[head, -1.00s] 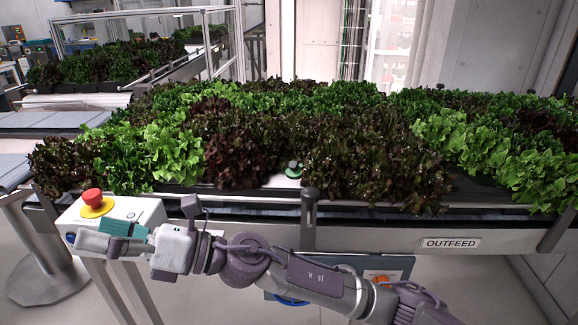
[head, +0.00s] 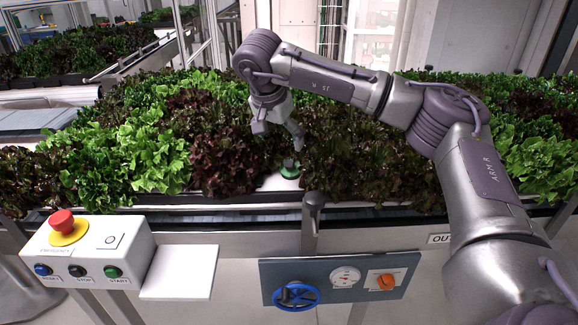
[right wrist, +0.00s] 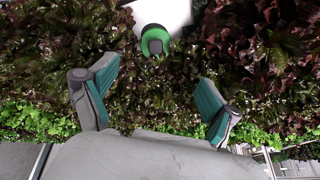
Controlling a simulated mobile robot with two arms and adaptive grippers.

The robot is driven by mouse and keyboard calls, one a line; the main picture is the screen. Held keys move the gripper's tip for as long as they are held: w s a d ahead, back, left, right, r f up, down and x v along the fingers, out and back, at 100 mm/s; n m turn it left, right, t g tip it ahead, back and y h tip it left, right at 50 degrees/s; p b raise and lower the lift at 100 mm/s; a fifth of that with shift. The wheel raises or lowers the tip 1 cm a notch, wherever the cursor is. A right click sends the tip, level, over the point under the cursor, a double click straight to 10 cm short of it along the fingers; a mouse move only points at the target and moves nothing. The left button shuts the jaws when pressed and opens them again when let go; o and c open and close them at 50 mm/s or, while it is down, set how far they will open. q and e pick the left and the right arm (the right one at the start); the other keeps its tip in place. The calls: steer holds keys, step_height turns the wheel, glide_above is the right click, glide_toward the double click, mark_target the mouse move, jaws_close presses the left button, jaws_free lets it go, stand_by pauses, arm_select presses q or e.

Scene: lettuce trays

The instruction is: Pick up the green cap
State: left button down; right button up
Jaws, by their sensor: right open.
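The green cap (head: 289,169) sits on a white surface in a gap between lettuce plants at the front of the conveyor. It has a dark knob on top. My right gripper (head: 294,138) hangs just above and behind the cap in the head view, apart from it. In the right wrist view the gripper (right wrist: 155,95) is open and empty, with teal finger pads spread apart. The cap (right wrist: 155,42) shows beyond the fingertips at the top middle, not between the pads. My left gripper is not in view.
Dark red lettuce (head: 228,150) stands close on both sides of the cap. A rail (head: 180,209) with a grey post (head: 313,215) runs along the front. A control box (head: 95,255) with a red emergency button (head: 62,222) and a panel (head: 340,279) with a blue wheel are below.

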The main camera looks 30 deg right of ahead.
mark_target(289, 162)
steer(key=x, duration=0.5)
steer(key=shift+d+f, duration=0.1)
steer(key=x, duration=0.1)
steer(key=p+x, duration=0.1)
steer(key=x, duration=0.2)
steer(key=shift+s+d+f+p, duration=0.2)
steer(key=shift+d+f+p, duration=0.1)
steer(key=shift+d+f, duration=0.05)
steer(key=shift+w+f, duration=0.1)
steer(key=shift+f, duration=0.2)
steer(key=shift+r, duration=0.1)
steer(key=c, duration=1)
steer(key=shift+o, duration=0.2)
